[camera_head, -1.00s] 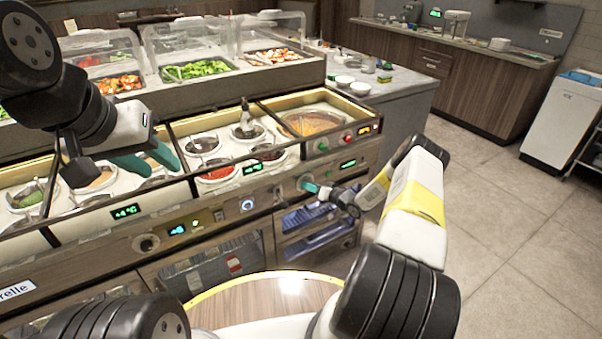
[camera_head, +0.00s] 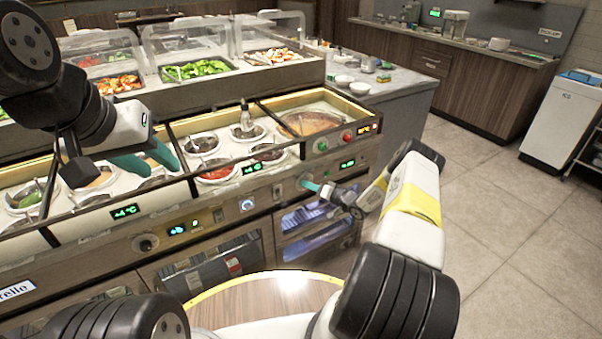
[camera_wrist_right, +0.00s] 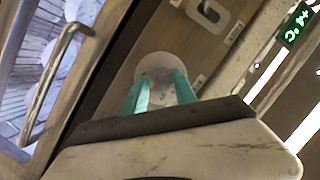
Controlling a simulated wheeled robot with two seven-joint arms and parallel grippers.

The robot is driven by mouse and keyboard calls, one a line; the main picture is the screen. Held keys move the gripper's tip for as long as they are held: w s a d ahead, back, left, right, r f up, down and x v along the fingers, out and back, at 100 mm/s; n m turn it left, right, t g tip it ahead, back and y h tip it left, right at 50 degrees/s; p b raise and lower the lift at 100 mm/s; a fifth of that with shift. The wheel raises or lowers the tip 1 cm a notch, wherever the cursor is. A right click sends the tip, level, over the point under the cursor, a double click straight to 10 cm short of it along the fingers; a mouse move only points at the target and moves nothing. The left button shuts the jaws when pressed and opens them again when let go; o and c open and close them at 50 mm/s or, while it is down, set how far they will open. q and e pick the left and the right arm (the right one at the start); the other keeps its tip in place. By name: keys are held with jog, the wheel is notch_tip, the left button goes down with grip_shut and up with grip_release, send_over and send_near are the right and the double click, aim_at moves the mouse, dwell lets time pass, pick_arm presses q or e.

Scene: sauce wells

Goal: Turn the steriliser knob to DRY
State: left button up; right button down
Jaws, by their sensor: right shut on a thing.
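The steriliser knob (camera_head: 306,182) is a pale round dial on the counter's front panel, above a glass-fronted cabinet (camera_head: 308,232). My right gripper (camera_head: 318,187) reaches it from the right, its teal fingers shut on it. In the right wrist view the knob (camera_wrist_right: 161,66) is a whitish disc between the two teal fingertips (camera_wrist_right: 160,88). The fingers cover part of its face, and I cannot read its setting. My left gripper (camera_head: 146,160) hangs above the sauce wells at the left, teal fingers apart and empty.
Sauce wells (camera_head: 215,172) and a soup well (camera_head: 312,123) sit above the panel. Another dark knob (camera_head: 146,243) is further left. A metal door handle (camera_wrist_right: 52,80) runs close to the fingers in the wrist view. The floor (camera_head: 500,210) at right is open.

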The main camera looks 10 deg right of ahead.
jog(key=c, duration=1)
grip_release()
jog(key=v, duration=0.7)
jog(key=shift+s+d, duration=0.25)
jog(key=shift+s, duration=0.05)
jog(key=shift+r, duration=0.1)
